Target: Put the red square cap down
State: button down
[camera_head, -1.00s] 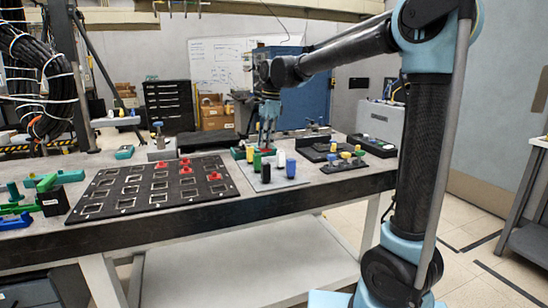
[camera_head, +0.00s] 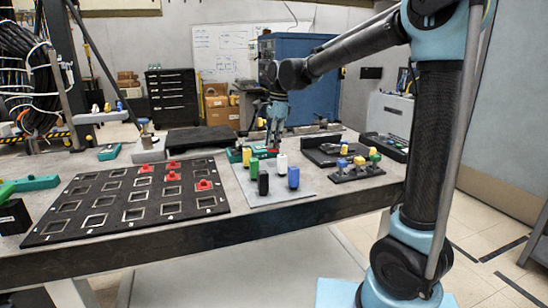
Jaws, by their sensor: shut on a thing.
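My gripper (camera_head: 273,143) points down over the back of the table, behind the grey plate. It is shut on a red square cap (camera_head: 273,151), of which only a small red part shows at the fingertips. I cannot tell whether the cap touches the green part (camera_head: 236,156) beside it or the surface below. Several other red caps sit on the black slotted board (camera_head: 125,217) at left, among them a front one (camera_head: 204,185) and a back one (camera_head: 173,165). Many of the board's square slots are empty.
A black rack (camera_head: 357,176) with coloured pieces stands to the right. Green parts (camera_head: 36,183) lie at the left. Bare table shows between board and plate.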

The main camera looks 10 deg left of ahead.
jog(key=shift+d+f, duration=0.1)
jog(key=shift+f, duration=2.75)
jog(key=c, duration=1.6)
grip_release()
jog(key=r, duration=0.4)
jog(key=d+r, duration=0.1)
jog(key=r, duration=0.7)
jog(key=shift+w+d, duration=0.15)
jog(key=shift+d, duration=0.05)
